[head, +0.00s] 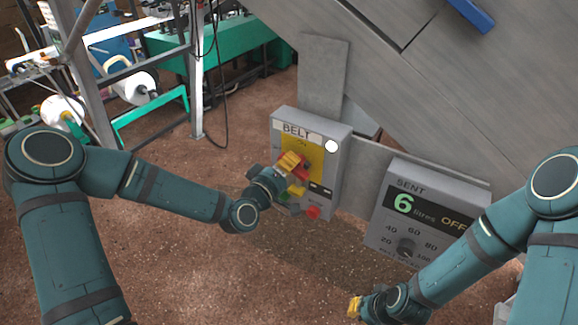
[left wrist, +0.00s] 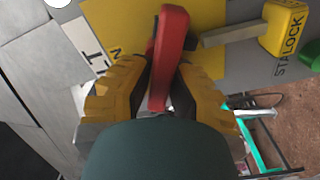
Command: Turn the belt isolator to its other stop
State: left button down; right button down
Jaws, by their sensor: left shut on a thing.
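The belt isolator is a grey box labelled BELT (head: 283,130) with a yellow plate (head: 318,165) marked ON near its top. Its red handle (left wrist: 172,45) stands between the yellow fingers of my left gripper (left wrist: 160,90) in the left wrist view. In the head view my left gripper (head: 292,165) is at the plate, shut on the handle and hiding much of it. Which stop the handle points at is hard to tell. My right gripper (head: 355,307) hangs low, away from the boxes; its finger gap is unclear.
A yellow block marked LOCK (left wrist: 284,28) sits beside the handle. A red button (head: 313,212) is low on the box. A second grey box, marked SENT (head: 400,205), with a dial (head: 406,248), stands to the right. Brown floor (head: 200,270) is open between my arms.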

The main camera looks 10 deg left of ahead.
pick_arm(q)
jog(key=n, duration=0.4)
jog(key=shift+w+a+n+b, duration=0.1)
jog(key=shift+n+b, duration=0.2)
jog(key=shift+n, duration=0.1)
jog(key=shift+f, duration=0.1)
dwell(0.4)
jog(key=c, duration=0.9)
grip_release()
jog(key=shift+w+f, duration=0.1)
jog(key=shift+f, duration=0.05)
jog(key=v, duration=0.7)
jog(key=shift+s, duration=0.3)
